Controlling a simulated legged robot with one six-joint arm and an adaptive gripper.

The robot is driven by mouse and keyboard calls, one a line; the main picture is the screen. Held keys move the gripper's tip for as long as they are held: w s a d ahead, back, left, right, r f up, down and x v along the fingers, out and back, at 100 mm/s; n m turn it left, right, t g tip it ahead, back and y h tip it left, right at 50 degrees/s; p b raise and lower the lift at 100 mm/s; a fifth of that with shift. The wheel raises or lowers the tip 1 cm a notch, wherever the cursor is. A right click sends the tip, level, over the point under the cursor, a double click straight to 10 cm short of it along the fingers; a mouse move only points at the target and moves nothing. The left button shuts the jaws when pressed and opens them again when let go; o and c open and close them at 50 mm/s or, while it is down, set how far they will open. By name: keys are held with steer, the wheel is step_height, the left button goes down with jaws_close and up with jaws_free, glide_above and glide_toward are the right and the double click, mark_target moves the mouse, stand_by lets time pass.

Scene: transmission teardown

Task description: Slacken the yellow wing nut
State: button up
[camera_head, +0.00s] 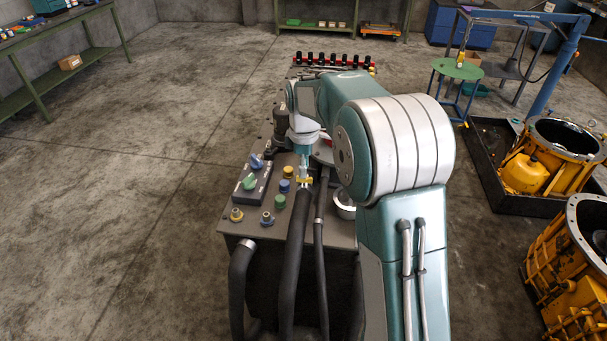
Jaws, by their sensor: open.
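My gripper (303,173) points down from the end of my arm, right above or around the wing nut. Its fingers are small in this view and are open. I cannot tell whether they touch the nut. Part of the nut is hidden by the fingers.
Blue, green and yellow knobs (280,201) stand left of the nut. Black hoses (291,255) run down the unit's front. Yellow housings (545,160) sit in a black tray at right. A green stool (458,69) stands at the back. Floor at left is clear.

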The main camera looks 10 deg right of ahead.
step_height(320, 180, up, 9)
steer(key=shift+f, duration=0.1)
stand_by(0.3)
steer(key=s+r+m+t, duration=0.1)
steer(key=s+r+m, duration=0.2)
steer(key=s, duration=0.5)
steer(key=s+r+m+t, duration=0.2)
steer(key=s+r+m, duration=0.2)
steer(key=s, duration=0.4)
steer(key=s+f+m+t, duration=0.1)
steer(key=s+f+m, duration=0.1)
steer(key=s, duration=0.5)
steer(key=s+f+m+t, duration=0.1)
steer(key=s+f+m, duration=0.2)
steer(key=s, duration=0.5)
steer(key=shift+m+t, duration=0.3)
steer(key=shift+m, duration=0.5)
